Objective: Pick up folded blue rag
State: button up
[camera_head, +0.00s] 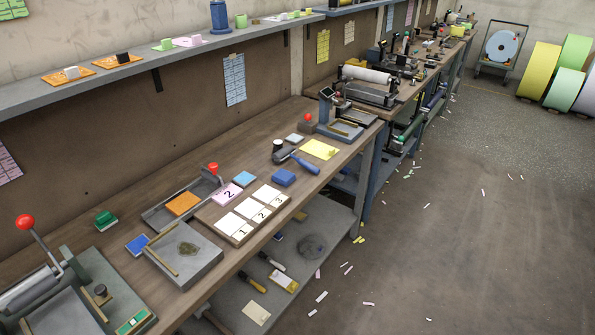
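A folded blue rag (284,177) appears to lie on the wooden workbench (262,143), near its front edge. It is a small, thick, deep-blue block shape, just right of the white numbered cards and in front of a blue-handled tool. It lies flat and nothing covers it. My gripper is not in view.
White cards (248,209) marked 1, 2 and 3 lie left of the rag. A blue-handled roller tool (298,160) lies close behind it, with a yellow sheet (320,149) to the right. A light-blue square (244,178) lies to its left. The floor (460,250) is mostly open, with paper scraps.

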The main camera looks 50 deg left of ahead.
aim_at(284, 177)
jog(key=i, duration=2.35)
jog(key=u, duration=3)
